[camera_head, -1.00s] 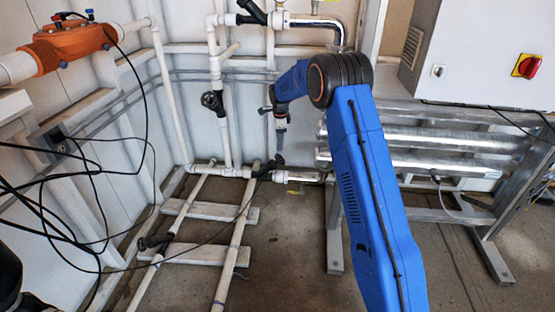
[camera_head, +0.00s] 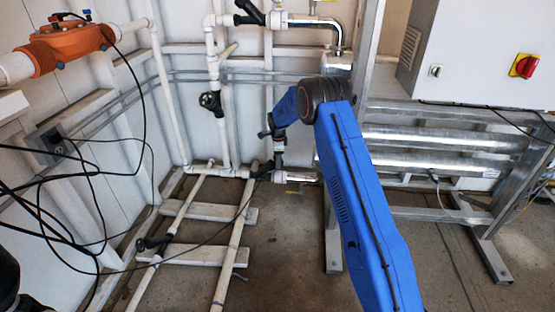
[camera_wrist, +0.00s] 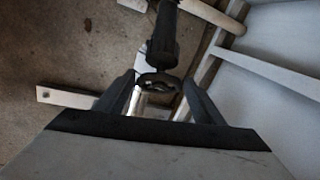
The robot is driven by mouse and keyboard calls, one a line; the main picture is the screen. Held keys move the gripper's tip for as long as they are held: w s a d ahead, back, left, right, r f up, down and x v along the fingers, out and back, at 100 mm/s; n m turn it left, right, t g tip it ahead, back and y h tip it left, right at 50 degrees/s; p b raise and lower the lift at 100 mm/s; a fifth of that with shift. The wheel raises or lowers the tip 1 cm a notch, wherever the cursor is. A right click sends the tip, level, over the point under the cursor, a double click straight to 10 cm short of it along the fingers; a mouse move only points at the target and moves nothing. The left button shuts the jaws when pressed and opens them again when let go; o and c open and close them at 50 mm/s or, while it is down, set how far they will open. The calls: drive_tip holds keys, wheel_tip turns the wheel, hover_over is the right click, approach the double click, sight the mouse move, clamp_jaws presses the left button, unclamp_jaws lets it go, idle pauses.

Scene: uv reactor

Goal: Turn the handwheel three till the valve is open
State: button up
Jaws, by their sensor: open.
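In the wrist view, my gripper (camera_wrist: 159,79) is open, with its two dark fingers on either side of a small black wheel-like part (camera_wrist: 158,83). I cannot tell whether the fingers touch it. A black cylindrical valve body (camera_wrist: 163,40) extends beyond it. In the head view, my gripper (camera_head: 279,152) is low, just above the black valve (camera_head: 266,170) on the floor-level pipe, and its jaws are too small to make out. Another black handwheel (camera_head: 210,101) sits on the upright white pipe to the left. No number shows on any wheel.
White pipes (camera_head: 231,255) on wooden battens (camera_head: 209,212) lie on the floor at the left. Loose black cables (camera_head: 90,185) hang there. Metal reactor tubes (camera_head: 440,139) and a grey cabinet (camera_head: 472,50) stand at the right. Bare floor (camera_head: 285,265) is clear in front.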

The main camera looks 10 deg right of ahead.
drive_tip(key=shift+c, duration=0.5)
drive_tip(key=c, duration=0.6)
drive_tip(key=shift+o, duration=0.2)
drive_tip(key=shift+s+t, duration=0.1)
drive_tip(key=shift+t, duration=0.2)
